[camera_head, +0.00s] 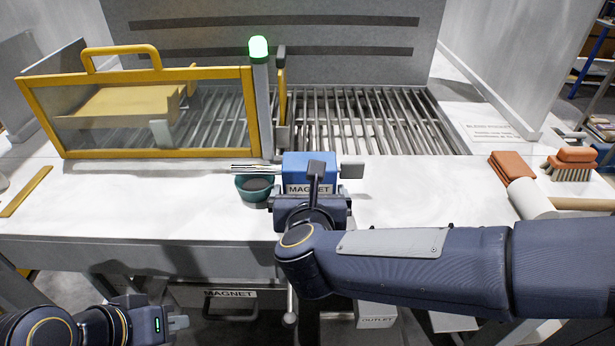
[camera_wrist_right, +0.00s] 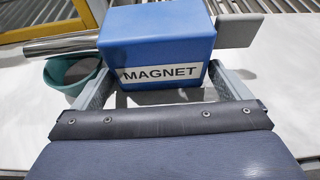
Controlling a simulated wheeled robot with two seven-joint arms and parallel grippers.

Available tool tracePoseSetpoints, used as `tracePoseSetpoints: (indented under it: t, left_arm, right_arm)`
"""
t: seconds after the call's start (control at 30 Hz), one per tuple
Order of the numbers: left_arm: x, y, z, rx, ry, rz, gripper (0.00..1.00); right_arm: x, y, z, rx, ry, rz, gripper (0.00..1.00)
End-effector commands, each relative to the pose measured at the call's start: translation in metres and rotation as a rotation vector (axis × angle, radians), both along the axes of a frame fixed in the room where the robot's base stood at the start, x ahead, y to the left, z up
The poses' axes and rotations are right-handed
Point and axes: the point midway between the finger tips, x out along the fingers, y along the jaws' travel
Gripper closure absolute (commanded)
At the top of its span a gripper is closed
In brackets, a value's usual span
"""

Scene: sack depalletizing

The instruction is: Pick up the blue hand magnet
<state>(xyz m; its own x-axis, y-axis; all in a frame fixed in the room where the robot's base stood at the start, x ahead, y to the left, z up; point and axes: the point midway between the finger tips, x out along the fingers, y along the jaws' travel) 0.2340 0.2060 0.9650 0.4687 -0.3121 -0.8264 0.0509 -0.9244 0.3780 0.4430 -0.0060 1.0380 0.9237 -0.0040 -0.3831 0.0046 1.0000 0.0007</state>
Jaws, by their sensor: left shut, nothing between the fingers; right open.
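The blue hand magnet (camera_head: 311,166) is a blue block with a white MAGNET label, on the white worktop at centre. Metal rods stick out to its left and a grey plate to its right. It fills the top middle of the right wrist view (camera_wrist_right: 155,40). My right gripper (camera_head: 311,188) is open in front of it. In the right wrist view, its fingers (camera_wrist_right: 160,78) reach along the left and right sides of the block. Whether they touch it I cannot tell. My left gripper (camera_head: 180,322) is shut and empty, low at the left, below the worktop.
A teal bowl (camera_head: 253,188) stands close to the magnet's left, under the rods. Behind are a roller grate (camera_head: 345,118), a yellow-framed guard (camera_head: 165,154) and a post with a green lamp (camera_head: 258,48). A brush (camera_head: 571,166) lies at right. The worktop left of the bowl is mostly clear.

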Motion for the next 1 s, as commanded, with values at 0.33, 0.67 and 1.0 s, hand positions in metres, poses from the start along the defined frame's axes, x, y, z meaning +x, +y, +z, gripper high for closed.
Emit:
tracePoseSetpoints:
  t: [0.33, 0.67, 1.0]
  left_arm:
    - [0.0, 0.0, 0.002, 0.0, 0.0, 0.0, 1.0]
    - [0.0, 0.0, 0.002, 0.0, 0.0, 0.0, 1.0]
    - [0.0, 0.0, 0.002, 0.0, 0.0, 0.0, 1.0]
  right_arm:
    - [0.025, 0.0, -0.01, -0.001, -0.001, 0.001, 0.04]
    - [0.025, 0.0, -0.01, -0.001, -0.001, 0.001, 0.32]
    - [0.025, 0.0, -0.008, 0.0, -0.003, 0.001, 0.53]
